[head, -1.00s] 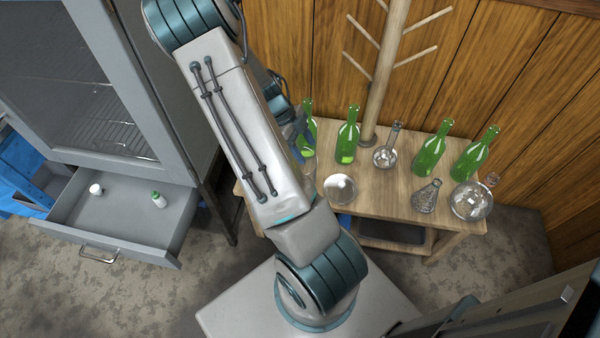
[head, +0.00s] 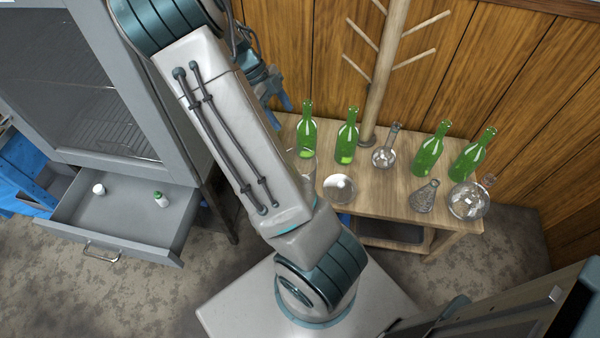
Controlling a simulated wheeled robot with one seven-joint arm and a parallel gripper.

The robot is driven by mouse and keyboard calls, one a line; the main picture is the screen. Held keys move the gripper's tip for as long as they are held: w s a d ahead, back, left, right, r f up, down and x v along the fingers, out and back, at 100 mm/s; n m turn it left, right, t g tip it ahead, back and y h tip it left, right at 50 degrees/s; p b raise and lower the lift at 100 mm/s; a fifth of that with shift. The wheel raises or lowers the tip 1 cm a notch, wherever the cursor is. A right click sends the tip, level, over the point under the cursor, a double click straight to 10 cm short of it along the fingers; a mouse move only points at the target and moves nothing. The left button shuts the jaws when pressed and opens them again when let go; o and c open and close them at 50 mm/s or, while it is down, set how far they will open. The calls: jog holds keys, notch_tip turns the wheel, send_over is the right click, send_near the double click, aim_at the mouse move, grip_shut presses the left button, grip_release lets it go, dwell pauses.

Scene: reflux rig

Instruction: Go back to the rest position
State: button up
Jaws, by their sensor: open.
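My gripper (head: 279,104) shows partly behind my own arm, near the top middle of the head view. Its blue fingers are open, and I see nothing between them. It is above the left back part of the wooden table (head: 385,202), to the left of the leftmost green bottle (head: 306,132), and appears apart from it. My arm hides part of the gripper and the left side of the table.
Several green bottles, a round flask (head: 384,157), a conical flask (head: 424,196), a larger round flask (head: 468,201) and a glass dish (head: 339,188) stand on the table. A wooden rack (head: 384,70) rises behind. An open drawer (head: 120,240) holds two small bottles.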

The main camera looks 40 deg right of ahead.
dwell(0.3)
jog(key=s+a+r+n+t+y+p, duration=0.1)
jog(key=s+a+r+n+t+p, duration=0.3)
jog(key=a+r+n, duration=0.5)
jog(key=s+a+r+n+t+y+p, duration=0.2)
jog(key=s+a+r+n+t+p, duration=0.2)
jog(key=s+a+r+n, duration=0.5)
notch_tip(320, 180, up, 6)
jog(key=a+n+p, duration=0.1)
jog(key=n+p, duration=0.1)
jog(key=n, duration=1)
jog(key=shift+s+a+p, duration=0.15)
jog(key=shift+s+p, duration=0.15)
jog(key=shift+p, duration=0.1)
